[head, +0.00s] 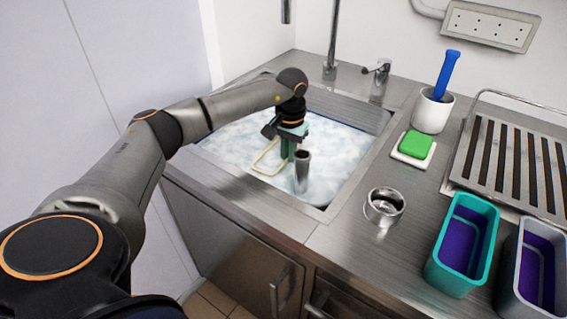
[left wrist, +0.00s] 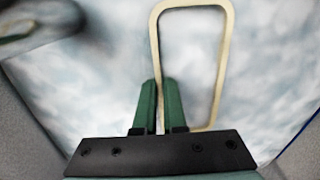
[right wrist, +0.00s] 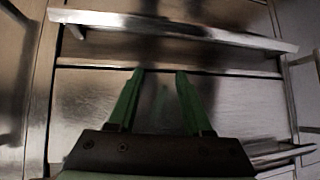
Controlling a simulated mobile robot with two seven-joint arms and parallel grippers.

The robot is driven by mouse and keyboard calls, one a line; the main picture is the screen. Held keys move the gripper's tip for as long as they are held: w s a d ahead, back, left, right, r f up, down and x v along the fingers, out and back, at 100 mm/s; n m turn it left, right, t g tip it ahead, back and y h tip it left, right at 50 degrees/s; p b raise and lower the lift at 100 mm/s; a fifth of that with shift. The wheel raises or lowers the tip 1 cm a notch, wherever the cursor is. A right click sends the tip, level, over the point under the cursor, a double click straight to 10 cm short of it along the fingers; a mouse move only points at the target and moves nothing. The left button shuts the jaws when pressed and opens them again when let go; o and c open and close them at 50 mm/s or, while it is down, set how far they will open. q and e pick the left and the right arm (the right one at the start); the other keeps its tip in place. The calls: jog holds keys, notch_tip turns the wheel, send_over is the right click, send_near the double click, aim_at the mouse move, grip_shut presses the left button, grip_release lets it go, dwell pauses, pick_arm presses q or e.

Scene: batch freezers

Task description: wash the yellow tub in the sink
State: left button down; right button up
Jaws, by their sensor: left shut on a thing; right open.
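The yellow tub (head: 263,154) sits sunk in the foamy water of the sink (head: 327,213), with only its pale rim showing. The rim also shows as a long loop in the left wrist view (left wrist: 222,60), with suds inside it. The tub's walls and bottom are hidden under the foam. My left gripper (head: 288,157) reaches down into the sink and is shut on one long side of the rim; its green fingers (left wrist: 160,85) pinch it. My right gripper (right wrist: 160,75) is open and empty in front of metal surfaces; it is outside the head view.
A metal standpipe (head: 302,172) rises from the water close to my left gripper. A tap (head: 378,78) stands behind the sink. On the counter are a steel cup (head: 384,206), green sponge (head: 415,144), brush pot (head: 433,112), drain rack (head: 512,160), teal tub (head: 440,262) and grey tub (head: 512,270).

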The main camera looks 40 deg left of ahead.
pick_arm(q)
jog(key=shift+d+p, duration=0.6)
jog(key=shift+d, duration=1.35)
jog(key=shift+a, duration=2)
jog(key=shift+d+p, duration=0.3)
jog(key=shift+d, duration=1.7)
jog(key=shift+a, duration=2)
jog(key=shift+d, duration=2)
jog(key=shift+a, duration=2)
jog(key=shift+d+p, duration=0.45)
jog(key=shift+d, duration=1.55)
